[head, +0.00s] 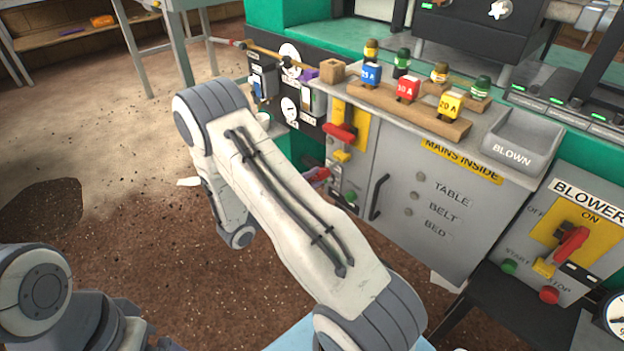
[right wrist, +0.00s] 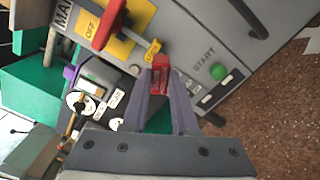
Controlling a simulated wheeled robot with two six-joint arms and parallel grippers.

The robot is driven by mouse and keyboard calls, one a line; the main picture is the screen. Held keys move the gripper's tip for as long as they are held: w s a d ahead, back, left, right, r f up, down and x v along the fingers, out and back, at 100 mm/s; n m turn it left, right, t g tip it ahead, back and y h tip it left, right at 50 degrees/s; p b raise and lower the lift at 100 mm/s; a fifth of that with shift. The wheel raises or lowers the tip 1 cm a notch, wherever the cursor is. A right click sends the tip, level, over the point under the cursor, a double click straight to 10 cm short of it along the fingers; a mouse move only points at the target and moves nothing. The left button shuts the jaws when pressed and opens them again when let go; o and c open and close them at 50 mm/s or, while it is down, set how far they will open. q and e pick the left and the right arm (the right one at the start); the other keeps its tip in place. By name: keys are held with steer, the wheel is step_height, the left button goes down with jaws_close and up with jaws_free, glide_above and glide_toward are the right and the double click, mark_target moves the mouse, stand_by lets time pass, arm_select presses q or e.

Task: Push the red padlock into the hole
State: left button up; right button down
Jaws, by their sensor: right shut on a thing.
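The red padlock (right wrist: 160,76) is between the tips of my right gripper (right wrist: 160,88), whose purple fingers are shut on it. It is just below the yellow tab (right wrist: 152,49) under the red switch handle (right wrist: 108,22). I cannot tell whether padlock and tab touch, and the hole itself is not clear. In the head view my right gripper (head: 319,178) is partly hidden behind my own arm, beside the cabinet front. The yellow tab (head: 342,156) and red handle (head: 340,133) are just above and right of it. My left gripper is not in view.
The grey cabinet (head: 440,225) has a black door handle (head: 379,197) to the right. A green START button (right wrist: 218,72) is near the padlock. A black gauge panel (head: 290,110) stands to the left. A wooden fuse rack (head: 410,110) and a BLOWN tray (head: 522,140) are on top.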

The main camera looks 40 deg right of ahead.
steer(key=shift+w+d, duration=0.15)
steer(key=shift+d, duration=1.85)
steer(key=c, duration=0.6)
jaws_free()
steer(key=a, duration=0.3)
steer(key=a+p, duration=0.1)
steer(key=a, duration=0.3)
steer(key=a+p, duration=0.1)
steer(key=a, duration=0.2)
steer(key=shift+s+a, duration=0.2)
steer(key=shift+s, duration=0.2)
steer(key=shift+r, duration=0.1)
